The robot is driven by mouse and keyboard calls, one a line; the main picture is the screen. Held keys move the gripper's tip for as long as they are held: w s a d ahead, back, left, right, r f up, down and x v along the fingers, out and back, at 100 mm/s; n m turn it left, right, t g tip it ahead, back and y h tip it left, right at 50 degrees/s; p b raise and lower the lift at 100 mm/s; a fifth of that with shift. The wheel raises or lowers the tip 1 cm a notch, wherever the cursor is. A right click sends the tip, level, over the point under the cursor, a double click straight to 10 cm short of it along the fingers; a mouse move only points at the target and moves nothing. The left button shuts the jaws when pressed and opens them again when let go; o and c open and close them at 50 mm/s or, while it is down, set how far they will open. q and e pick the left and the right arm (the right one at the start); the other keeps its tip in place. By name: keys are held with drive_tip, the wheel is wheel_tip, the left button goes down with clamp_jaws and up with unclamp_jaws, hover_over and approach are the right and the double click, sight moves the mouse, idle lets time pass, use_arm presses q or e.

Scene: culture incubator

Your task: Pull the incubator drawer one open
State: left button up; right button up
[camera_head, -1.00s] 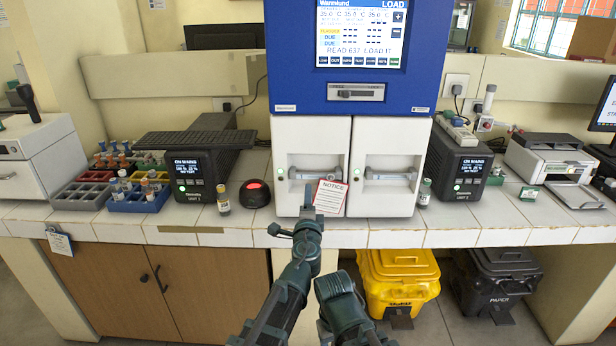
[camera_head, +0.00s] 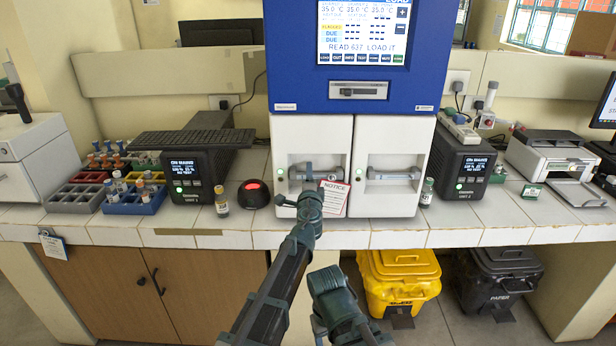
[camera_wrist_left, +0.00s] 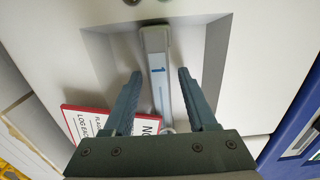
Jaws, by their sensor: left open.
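The left white drawer front (camera_head: 297,133) of the incubator is drawer one; it looks closed. Its horizontal grey handle bar (camera_head: 328,172) sits in a recess. My left gripper (camera_head: 308,188) is in front of this handle; in the wrist view my left gripper (camera_wrist_left: 156,92) is open, one finger on each side of the bar with gaps. Part of my right arm shows low in the middle of the head view, but its gripper cannot be made out.
A red-edged notice card (camera_head: 334,198) stands against the drawer front, close to the left gripper; it also shows in the wrist view (camera_wrist_left: 85,121). A red-topped device (camera_head: 254,193) and a small vial (camera_head: 221,201) stand to the left. The second drawer (camera_head: 390,200) is on the right.

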use_arm(q)
clamp_jaws()
idle(1.4)
